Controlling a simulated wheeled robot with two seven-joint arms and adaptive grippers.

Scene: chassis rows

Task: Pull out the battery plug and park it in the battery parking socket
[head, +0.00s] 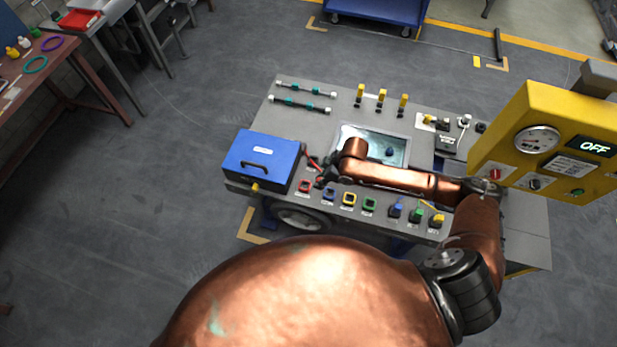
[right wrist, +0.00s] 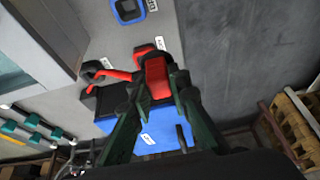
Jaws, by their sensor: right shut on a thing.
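The blue battery box (head: 250,155) sits at the left end of the grey chassis. My right gripper (head: 322,180) reaches in from the right and is low over the deck just right of the box. In the right wrist view its two dark green fingers (right wrist: 157,88) are shut on the red battery plug (right wrist: 155,72). A red cable (right wrist: 112,75) runs from the plug. The blue box (right wrist: 158,133) shows behind the fingers. A red socket (head: 304,186) is close by, partly covered by the plug in the wrist view (right wrist: 143,49). I cannot tell whether the plug is seated. My left gripper is out of view.
Blue (head: 328,194), yellow (head: 349,199) and green (head: 369,204) sockets line the deck's front edge, with several coloured plugs farther right. A yellow panel reading OFF (head: 550,140) stands at the right. The floor left of the chassis is clear.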

